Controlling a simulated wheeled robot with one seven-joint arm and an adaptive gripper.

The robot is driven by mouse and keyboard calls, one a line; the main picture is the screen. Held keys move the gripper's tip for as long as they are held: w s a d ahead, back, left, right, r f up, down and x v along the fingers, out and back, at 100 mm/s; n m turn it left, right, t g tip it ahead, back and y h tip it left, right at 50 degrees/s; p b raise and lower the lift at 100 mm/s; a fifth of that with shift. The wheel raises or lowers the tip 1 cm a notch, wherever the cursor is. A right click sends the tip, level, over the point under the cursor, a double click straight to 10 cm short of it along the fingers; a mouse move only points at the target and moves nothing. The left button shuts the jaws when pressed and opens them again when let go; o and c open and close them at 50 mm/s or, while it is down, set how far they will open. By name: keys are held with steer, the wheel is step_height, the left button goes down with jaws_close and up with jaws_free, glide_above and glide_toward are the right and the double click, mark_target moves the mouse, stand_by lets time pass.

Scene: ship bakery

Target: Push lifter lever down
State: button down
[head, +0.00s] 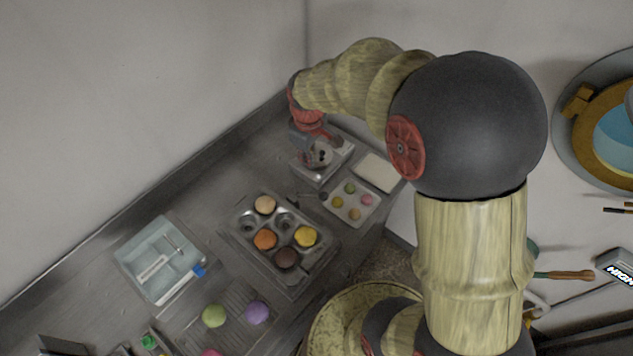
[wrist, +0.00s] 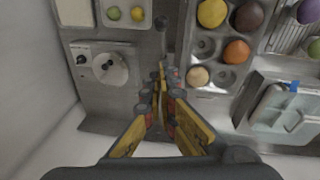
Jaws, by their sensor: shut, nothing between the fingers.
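The lifter lever appears as a thin rod with a dark round knob (head: 323,196), between the muffin tin and the small macaron tray. In the wrist view its dark knob (wrist: 162,22) shows just beyond my fingertips, with the rod running back toward them. My gripper (wrist: 161,76) is shut and empty. Its fingertips are near the rod's close end; I cannot tell whether they touch it. In the head view my gripper (head: 318,155) is at the far end of the counter, over a pale boxy device, farther back than the knob.
A muffin tin (head: 285,222) with several coloured cakes stands beside the lever. A small macaron tray (head: 365,204) and a white slab (head: 378,172) are to its right. The pale device has a round dial (wrist: 109,68). A clear-lidded box (head: 160,260) stands front left. Walls bound the counter.

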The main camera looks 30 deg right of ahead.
steer(key=p, duration=0.2)
glide_above(317, 196)
steer(key=shift+w+f, duration=0.15)
steer(key=shift+f, duration=3.1)
steer(key=shift+w+f, duration=0.1)
steer(key=shift+f, duration=3.15)
steer(key=shift+s+f+b, duration=0.1)
steer(key=shift+s+b, duration=0.05)
steer(key=shift+b, duration=0.2)
